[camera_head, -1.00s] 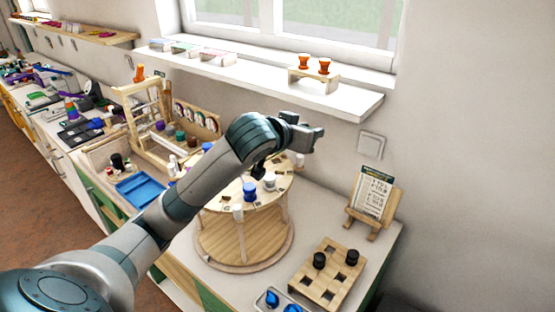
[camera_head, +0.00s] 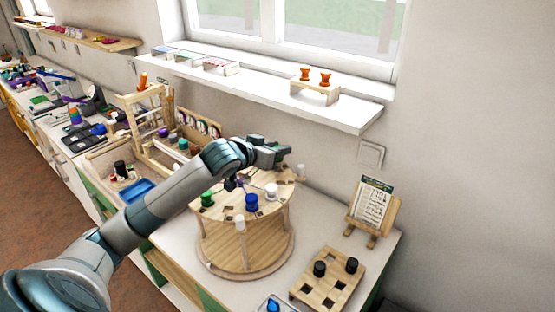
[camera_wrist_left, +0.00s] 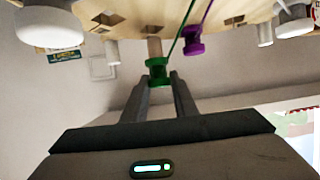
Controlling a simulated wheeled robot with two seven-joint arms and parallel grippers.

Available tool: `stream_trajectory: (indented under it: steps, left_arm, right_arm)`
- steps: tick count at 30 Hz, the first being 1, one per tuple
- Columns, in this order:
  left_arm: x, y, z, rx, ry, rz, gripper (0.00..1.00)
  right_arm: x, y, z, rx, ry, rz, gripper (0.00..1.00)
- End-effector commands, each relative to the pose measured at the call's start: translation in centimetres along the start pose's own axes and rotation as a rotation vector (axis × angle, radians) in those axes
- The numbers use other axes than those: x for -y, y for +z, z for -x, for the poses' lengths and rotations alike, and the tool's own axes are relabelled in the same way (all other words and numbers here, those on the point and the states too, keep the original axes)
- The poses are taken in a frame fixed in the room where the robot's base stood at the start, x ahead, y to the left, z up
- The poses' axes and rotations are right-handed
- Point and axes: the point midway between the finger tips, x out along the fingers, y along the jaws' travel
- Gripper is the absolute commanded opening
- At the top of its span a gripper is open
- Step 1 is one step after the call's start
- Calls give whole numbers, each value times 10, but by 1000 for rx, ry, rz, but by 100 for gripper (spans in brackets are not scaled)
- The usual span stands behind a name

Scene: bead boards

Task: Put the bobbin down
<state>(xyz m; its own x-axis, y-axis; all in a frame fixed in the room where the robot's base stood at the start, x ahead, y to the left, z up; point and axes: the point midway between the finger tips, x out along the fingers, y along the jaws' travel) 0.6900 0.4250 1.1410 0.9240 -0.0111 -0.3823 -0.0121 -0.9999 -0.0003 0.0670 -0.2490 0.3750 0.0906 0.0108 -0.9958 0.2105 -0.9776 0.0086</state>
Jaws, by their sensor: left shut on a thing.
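My left gripper (camera_head: 282,152) is above the back part of the round wooden braiding stand (camera_head: 240,266), pointing right toward the wall. In the left wrist view the gripper (camera_wrist_left: 162,76) is shut on a green bobbin (camera_wrist_left: 158,66), with a green thread running from it. A purple bobbin (camera_wrist_left: 193,42) is beside it, apart from the fingers. In the head view the held bobbin is hidden or too small to tell. My right gripper is not in view.
A wooden block with square holes (camera_head: 318,291) holds two black bobbins at the front right. A card on an easel (camera_head: 371,203) stands behind it. A wooden frame (camera_head: 150,120) and a blue tray (camera_head: 137,191) are at the left. A white shelf (camera_head: 270,92) runs above.

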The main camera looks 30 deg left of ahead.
Motion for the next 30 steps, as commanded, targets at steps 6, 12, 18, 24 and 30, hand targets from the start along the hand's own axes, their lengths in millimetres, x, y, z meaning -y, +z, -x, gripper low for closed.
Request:
stream_trajectory:
  steps: [6,12,18,24,30]
  left_arm:
    - [-1,7,-2,4,1,2,3]
    - [0,28,-11,3,-1,1,3]
    - [0,37,-15,0,0,1,3]
    - [0,37,-15,0,0,0,3]
    - [0,39,-16,0,0,0,42]
  right_arm:
    - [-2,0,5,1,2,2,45]
    - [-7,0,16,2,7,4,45]
    - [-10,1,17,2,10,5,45]
    - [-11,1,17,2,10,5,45]
    - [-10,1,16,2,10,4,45]
